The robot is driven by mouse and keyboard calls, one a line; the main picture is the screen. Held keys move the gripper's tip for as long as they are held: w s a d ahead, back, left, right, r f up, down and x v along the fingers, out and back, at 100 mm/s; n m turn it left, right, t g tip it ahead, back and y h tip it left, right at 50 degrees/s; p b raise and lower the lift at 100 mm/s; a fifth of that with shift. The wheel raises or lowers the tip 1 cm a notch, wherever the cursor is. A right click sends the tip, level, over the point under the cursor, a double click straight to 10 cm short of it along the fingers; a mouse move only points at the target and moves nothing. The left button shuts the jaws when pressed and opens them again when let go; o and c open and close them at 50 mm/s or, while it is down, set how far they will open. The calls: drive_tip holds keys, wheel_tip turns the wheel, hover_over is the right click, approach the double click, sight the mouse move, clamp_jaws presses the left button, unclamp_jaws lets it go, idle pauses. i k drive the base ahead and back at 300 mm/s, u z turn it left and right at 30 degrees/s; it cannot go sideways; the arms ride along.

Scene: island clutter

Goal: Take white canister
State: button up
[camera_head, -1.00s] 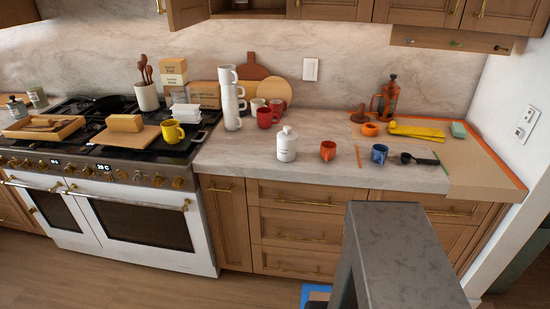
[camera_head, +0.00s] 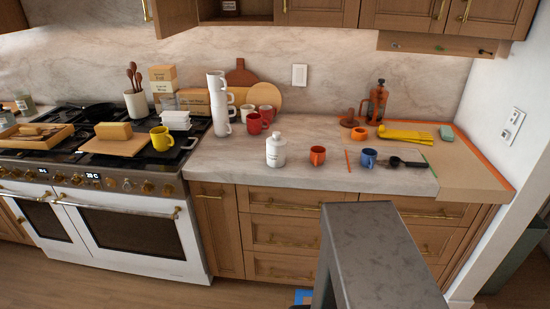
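The white canister (camera_head: 276,151) stands upright on the marble counter (camera_head: 230,162), near its front edge. It has a rounded lid and a small dark label on its front. Open counter lies around it, and the orange mug (camera_head: 317,156) stands a little to its right. My gripper is not in view.
A tall stack of white mugs (camera_head: 219,104) stands behind left of the canister, with red mugs (camera_head: 254,123) beside it. A blue mug (camera_head: 369,158) and black scoop (camera_head: 408,163) lie to the right. A grey stone-like block (camera_head: 375,255) rises in the foreground.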

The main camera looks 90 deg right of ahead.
sight(276, 156)
drive_tip(key=u, duration=0.05)
drive_tip(key=k, duration=1.75)
drive_tip(key=z, duration=0.4)
drive_tip(key=i, duration=1)
